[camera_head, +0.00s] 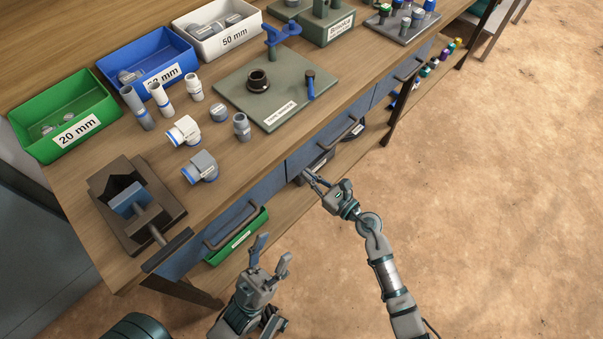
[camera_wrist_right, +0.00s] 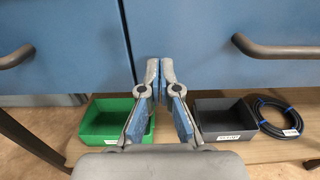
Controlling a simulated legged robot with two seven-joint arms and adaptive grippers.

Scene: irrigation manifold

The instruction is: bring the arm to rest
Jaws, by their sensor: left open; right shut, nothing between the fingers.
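My right gripper (camera_head: 310,177) is in front of the workbench's drawer fronts, below the bench top's front edge. Its fingers are shut and hold nothing. In the right wrist view its fingers (camera_wrist_right: 160,78) point at the blue drawer fronts (camera_wrist_right: 185,35), near the gap between two of them. My left gripper (camera_head: 274,249) is lower in the head view, in front of the bench and near the green bin on its lower shelf. Its two fingers are spread, with nothing between them. Neither gripper visibly touches anything.
Drawer handles (camera_wrist_right: 275,49) stick out from the fronts. The lower shelf holds a green bin (camera_wrist_right: 98,128), a dark bin (camera_wrist_right: 205,117) and a coiled hose (camera_wrist_right: 262,112). A vise (camera_head: 165,222) overhangs the bench edge. Open floor (camera_head: 500,200) lies to the right.

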